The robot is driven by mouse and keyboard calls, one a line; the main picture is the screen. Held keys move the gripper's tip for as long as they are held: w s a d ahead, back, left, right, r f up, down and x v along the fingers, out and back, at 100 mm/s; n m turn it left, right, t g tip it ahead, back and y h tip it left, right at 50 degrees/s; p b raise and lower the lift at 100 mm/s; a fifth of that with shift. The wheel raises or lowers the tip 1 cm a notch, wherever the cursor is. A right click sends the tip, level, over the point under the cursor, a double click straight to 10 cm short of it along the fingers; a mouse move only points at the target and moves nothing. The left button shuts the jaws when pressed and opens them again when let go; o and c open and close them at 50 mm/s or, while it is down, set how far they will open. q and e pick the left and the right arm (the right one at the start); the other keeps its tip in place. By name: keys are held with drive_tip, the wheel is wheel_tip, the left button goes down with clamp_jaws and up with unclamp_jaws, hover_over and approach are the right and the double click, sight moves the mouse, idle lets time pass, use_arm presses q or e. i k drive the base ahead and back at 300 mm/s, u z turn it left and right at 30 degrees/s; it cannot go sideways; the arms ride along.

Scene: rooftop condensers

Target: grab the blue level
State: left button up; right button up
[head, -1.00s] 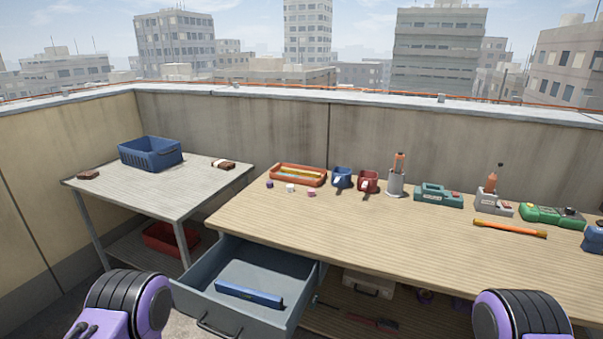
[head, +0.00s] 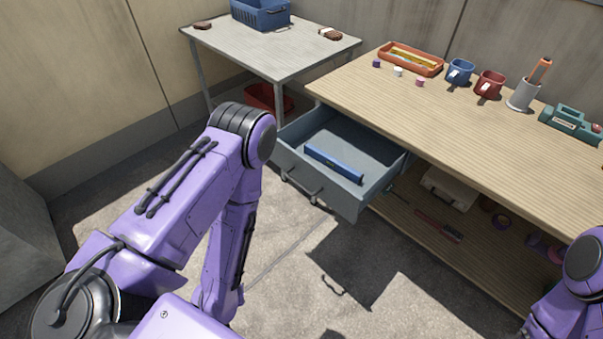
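The blue level (head: 334,164) is a long blue bar lying in the open grey-blue drawer (head: 339,194) under the wooden workbench. It lies slantwise near the drawer's front left part, and nothing covers it. My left arm's purple links stand to the left of the drawer, with the elbow beside its left end. My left gripper is not visible. My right arm shows only as purple links at the lower right edge, and its gripper is not visible either. Nothing of mine touches the level.
The workbench (head: 480,125) holds an orange tray (head: 410,58), mugs and tools. A lower shelf beneath holds a light case (head: 449,188) and tools. A grey table (head: 270,55) with a blue basket (head: 261,14) stands left. A red bin (head: 262,97) sits under it. Floor before the drawer is clear.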

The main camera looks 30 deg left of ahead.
sight(347, 171)
drive_tip(key=u, duration=1)
drive_tip(key=k, duration=1.3)
drive_tip(key=u, duration=1.05)
drive_tip(key=i, duration=0.9)
drive_tip(key=z, duration=0.35)
drive_tip(key=i, duration=0.85)
drive_tip(key=z, duration=1.5)
drive_tip(key=i, duration=0.65)
drive_tip(key=z, duration=0.75)
